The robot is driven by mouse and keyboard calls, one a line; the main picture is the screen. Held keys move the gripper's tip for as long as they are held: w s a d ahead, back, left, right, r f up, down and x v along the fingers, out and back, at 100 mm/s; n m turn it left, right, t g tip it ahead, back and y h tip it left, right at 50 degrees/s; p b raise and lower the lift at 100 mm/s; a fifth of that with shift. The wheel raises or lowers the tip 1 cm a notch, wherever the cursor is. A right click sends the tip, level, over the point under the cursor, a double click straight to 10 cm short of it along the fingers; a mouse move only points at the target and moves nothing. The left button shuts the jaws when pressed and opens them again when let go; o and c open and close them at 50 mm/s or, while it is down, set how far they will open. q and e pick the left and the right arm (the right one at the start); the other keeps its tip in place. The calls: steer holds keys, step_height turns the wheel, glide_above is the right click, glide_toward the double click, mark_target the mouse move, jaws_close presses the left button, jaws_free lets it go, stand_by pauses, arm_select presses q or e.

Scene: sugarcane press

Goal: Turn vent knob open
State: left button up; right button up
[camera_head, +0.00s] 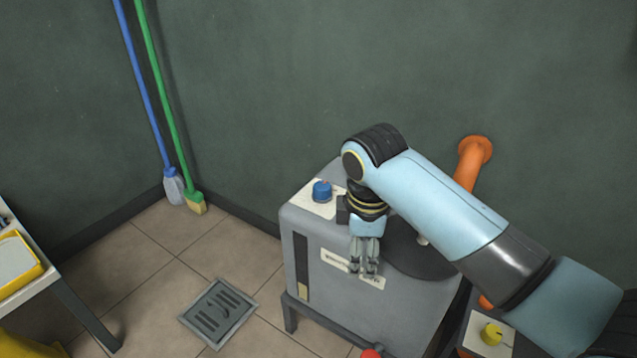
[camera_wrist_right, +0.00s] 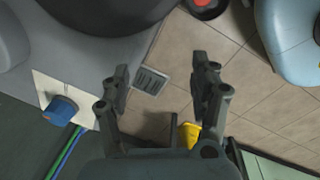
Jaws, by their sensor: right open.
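A blue knob (camera_head: 321,191) with a small red mark sits on a white plate on top of a grey machine (camera_head: 330,240). The same blue knob (camera_wrist_right: 60,110) shows at the left of the right wrist view. A yellow knob (camera_head: 491,334) sits on a pale plate at the lower right. I cannot tell from labels which knob is the vent. My right gripper (camera_head: 366,268) points down, in front of and to the right of the blue knob, apart from it. In the right wrist view its two fingers (camera_wrist_right: 162,78) are spread with nothing between them. My left gripper is out of view.
A dark round part (camera_head: 415,250) is on the machine beside my right arm, with an orange pipe (camera_head: 470,165) behind. A red part (camera_head: 371,353) shows at the bottom edge. A floor drain (camera_head: 218,312), brooms (camera_head: 172,185) and a table (camera_head: 30,290) stand left.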

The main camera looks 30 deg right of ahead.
steer(key=w+d+r+n, duration=0.1)
steer(key=w+n, duration=0.1)
steer(key=w, duration=0.2)
steer(key=w+d+r+n, duration=0.1)
steer(key=w+r+n, duration=0.1)
steer(key=w, duration=0.2)
steer(key=w+d+r+n, duration=0.1)
steer(key=w+r+n, duration=0.1)
steer(key=w, duration=0.3)
steer(key=shift+w+g, duration=0.1)
steer(key=shift+g, duration=0.3)
steer(key=w+d+r+n+y, duration=0.1)
steer(key=w+d+r+n, duration=0.1)
steer(key=w+r+n, duration=0.3)
steer(key=b, duration=0.3)
glide_above(322, 185)
steer(key=shift+m+g, duration=0.4)
step_height(322, 185, down, 5)
steer(key=shift+r, duration=0.15)
step_height(322, 185, down, 4)
steer(key=shift+b, duration=0.6)
steer(key=shift+f, duration=0.45)
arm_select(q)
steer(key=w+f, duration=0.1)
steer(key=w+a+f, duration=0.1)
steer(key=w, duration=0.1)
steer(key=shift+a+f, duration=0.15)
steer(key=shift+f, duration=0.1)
